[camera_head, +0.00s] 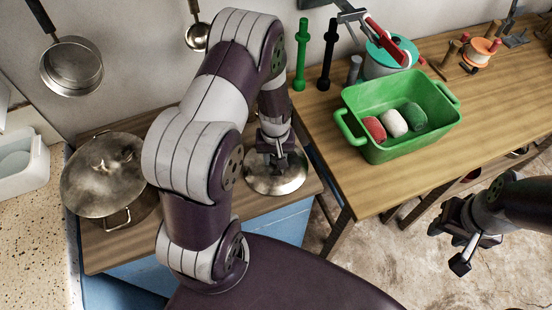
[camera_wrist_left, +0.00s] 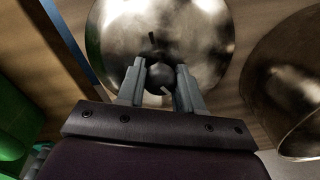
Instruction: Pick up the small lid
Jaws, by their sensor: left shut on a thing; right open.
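The small lid (camera_head: 276,182) is a shiny round metal lid on the wooden counter, right of the large pot. My left gripper (camera_head: 275,150) reaches down over its middle. In the left wrist view the lid (camera_wrist_left: 200,25) has a dark round knob (camera_wrist_left: 160,77), and my left gripper (camera_wrist_left: 160,85) is shut on that knob from both sides. I cannot tell whether the lid touches the counter. My right gripper (camera_head: 455,245) is open and empty over the floor at the right. My left arm hides part of the counter.
A large lidded pot (camera_head: 105,175) stands left of my arm, and it also shows in the left wrist view (camera_wrist_left: 290,85). A green tub (camera_head: 400,145) with several rolled cloths stands on the wooden table (camera_head: 330,130). A gap separates counter and table. Pans hang on the wall.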

